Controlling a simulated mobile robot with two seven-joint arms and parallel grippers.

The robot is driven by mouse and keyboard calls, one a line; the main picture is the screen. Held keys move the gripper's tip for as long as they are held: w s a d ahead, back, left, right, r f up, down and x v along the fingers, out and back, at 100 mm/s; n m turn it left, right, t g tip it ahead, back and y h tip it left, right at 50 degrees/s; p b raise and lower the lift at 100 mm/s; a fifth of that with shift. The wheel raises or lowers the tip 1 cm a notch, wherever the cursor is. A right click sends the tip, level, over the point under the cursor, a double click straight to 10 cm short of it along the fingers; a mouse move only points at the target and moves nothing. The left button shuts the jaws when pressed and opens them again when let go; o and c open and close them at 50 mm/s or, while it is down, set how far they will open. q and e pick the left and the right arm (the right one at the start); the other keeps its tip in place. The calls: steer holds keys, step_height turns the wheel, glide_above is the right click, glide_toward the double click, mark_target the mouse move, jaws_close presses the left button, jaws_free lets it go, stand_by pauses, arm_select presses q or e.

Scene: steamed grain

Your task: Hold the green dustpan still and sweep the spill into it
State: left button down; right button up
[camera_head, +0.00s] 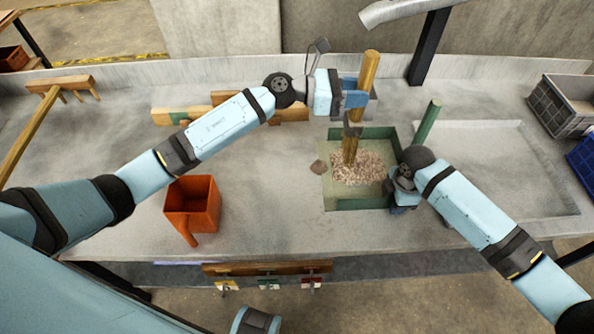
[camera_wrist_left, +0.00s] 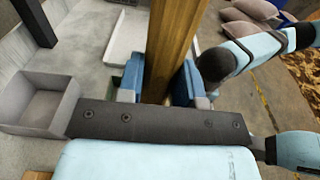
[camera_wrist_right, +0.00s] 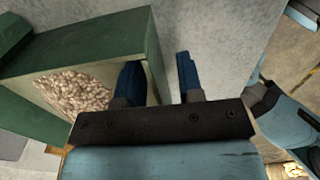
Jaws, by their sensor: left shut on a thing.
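The green dustpan (camera_head: 362,204) lies in the middle of the counter, with a pale floor and green walls. A pile of tan grain (camera_head: 362,170) lies on its floor; both also show in the right wrist view. A green handle (camera_head: 428,122) rises at its back right. My left gripper (camera_head: 354,99) is shut on a wooden shaft (camera_head: 370,68), held nearly upright above the dustpan. The shaft's lower end meets the grain. My right gripper (camera_wrist_right: 160,80) is at the dustpan's right side, open, with the green wall (camera_wrist_right: 155,50) between or just beyond its fingers. Contact cannot be told.
A red-orange scoop (camera_head: 205,190) stands on the counter at left. A small brown lump (camera_head: 318,167) lies beside the dustpan's left edge. Wooden blocks (camera_head: 290,114) lie behind my left arm. A shallow pale tray (camera_head: 510,165) and grey crate (camera_head: 560,105) are at right.

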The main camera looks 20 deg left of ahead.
step_height(320, 180, up, 11)
steer(key=shift+r, duration=0.5)
stand_by(0.3)
